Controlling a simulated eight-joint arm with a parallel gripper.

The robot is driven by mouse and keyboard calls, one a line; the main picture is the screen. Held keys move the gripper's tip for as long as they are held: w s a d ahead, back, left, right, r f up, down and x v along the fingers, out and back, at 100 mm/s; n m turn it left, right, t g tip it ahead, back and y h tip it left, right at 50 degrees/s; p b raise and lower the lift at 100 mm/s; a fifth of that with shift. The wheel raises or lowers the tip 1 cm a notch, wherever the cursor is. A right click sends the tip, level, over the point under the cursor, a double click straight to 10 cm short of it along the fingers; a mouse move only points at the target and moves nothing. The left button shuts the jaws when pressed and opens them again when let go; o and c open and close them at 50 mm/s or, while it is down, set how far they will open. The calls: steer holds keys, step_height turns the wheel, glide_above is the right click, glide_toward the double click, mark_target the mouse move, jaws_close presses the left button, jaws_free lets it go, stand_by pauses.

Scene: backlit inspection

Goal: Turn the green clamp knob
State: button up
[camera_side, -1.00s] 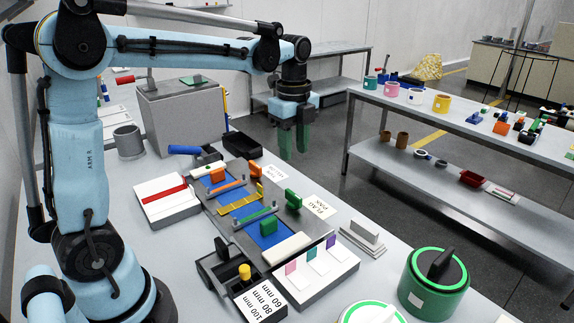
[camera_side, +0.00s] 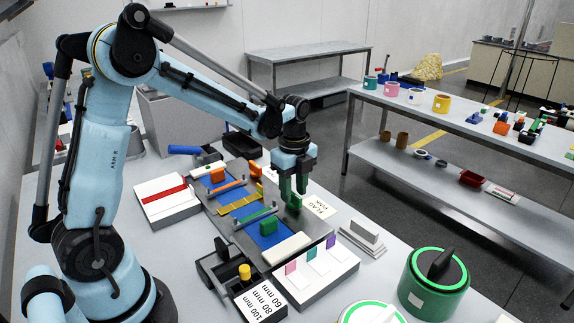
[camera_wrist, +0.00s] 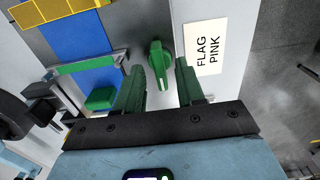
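The green clamp knob (camera_wrist: 160,58) stands upright on the grey plate, beside the FLAG PINK card; it shows partly in the side view (camera_side: 297,203), half covered by my fingers. My gripper (camera_wrist: 161,74) has green fingers that stand apart, one on each side of the knob's near end in the wrist view. I cannot tell whether either finger touches it. In the side view my gripper (camera_side: 292,193) points down at the knob.
The FLAG PINK card (camera_wrist: 208,50) lies just right of the knob. A green bar (camera_wrist: 88,62) crosses the blue strip to the left, with a green block (camera_wrist: 101,98) nearby. An orange knob (camera_side: 217,175) stands farther back on the fixture.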

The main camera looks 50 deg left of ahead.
steer(key=shift+f, duration=0.35)
steer(key=shift+c, duration=0.3)
jaws_close()
